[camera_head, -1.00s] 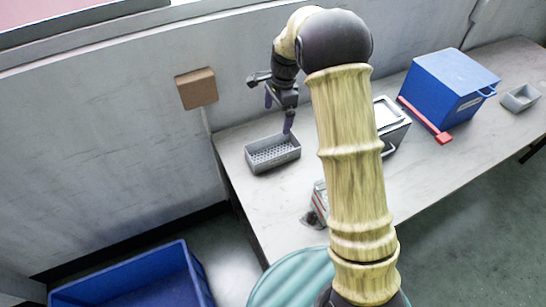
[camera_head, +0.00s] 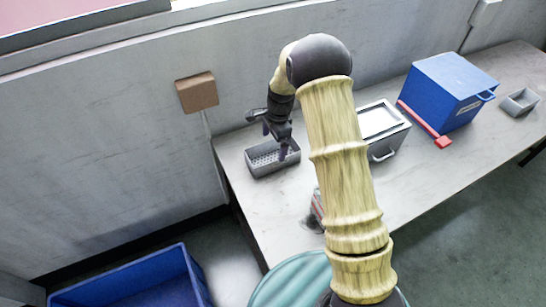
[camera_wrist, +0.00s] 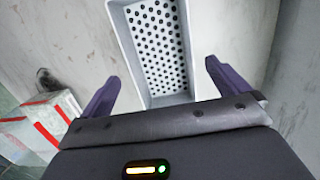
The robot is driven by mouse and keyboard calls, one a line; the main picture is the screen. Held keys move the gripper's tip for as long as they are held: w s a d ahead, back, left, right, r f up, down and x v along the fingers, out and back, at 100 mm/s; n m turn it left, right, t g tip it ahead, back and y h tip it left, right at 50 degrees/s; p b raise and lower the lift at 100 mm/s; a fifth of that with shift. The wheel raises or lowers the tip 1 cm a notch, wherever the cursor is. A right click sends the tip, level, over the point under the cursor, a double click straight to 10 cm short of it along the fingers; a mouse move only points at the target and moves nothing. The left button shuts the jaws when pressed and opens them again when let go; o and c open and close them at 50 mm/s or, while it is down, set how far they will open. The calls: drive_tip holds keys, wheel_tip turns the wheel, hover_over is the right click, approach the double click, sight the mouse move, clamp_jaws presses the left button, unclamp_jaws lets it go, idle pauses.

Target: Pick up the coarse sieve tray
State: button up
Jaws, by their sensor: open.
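The coarse sieve tray (camera_head: 262,161) is a grey rectangular tray with a perforated bottom, on the left end of the table. In the wrist view the tray (camera_wrist: 157,50) shows its rows of round holes, and its far end runs out of the picture. My gripper (camera_head: 283,154) is over the tray's right part in the head view. In the wrist view my gripper (camera_wrist: 162,78) is open, with one purple finger out to each side of the tray's near end. Nothing is between the fingers but the tray. I cannot tell how far above the rim the fingertips are.
A metal box with a handle (camera_head: 386,135) stands right of the tray, then a red bar (camera_head: 424,124), a blue box (camera_head: 452,88) and a small grey tray (camera_head: 520,101). A red-and-white item (camera_wrist: 45,121) lies near my gripper. The wall is close behind.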

sight(272, 160)
drive_tip(key=shift+a+f, duration=0.1)
drive_tip(key=shift+f, duration=0.75)
drive_tip(key=shift+f, duration=0.1)
drive_tip(key=f, duration=0.5)
drive_tip(key=shift+a+p, duration=0.2)
drive_tip(key=shift+p, duration=0.1)
drive_tip(key=shift+s, duration=0.1)
drive_tip(key=c, duration=1)
drive_tip(key=shift+o, duration=0.2)
wheel_tip(272, 160, up, 10)
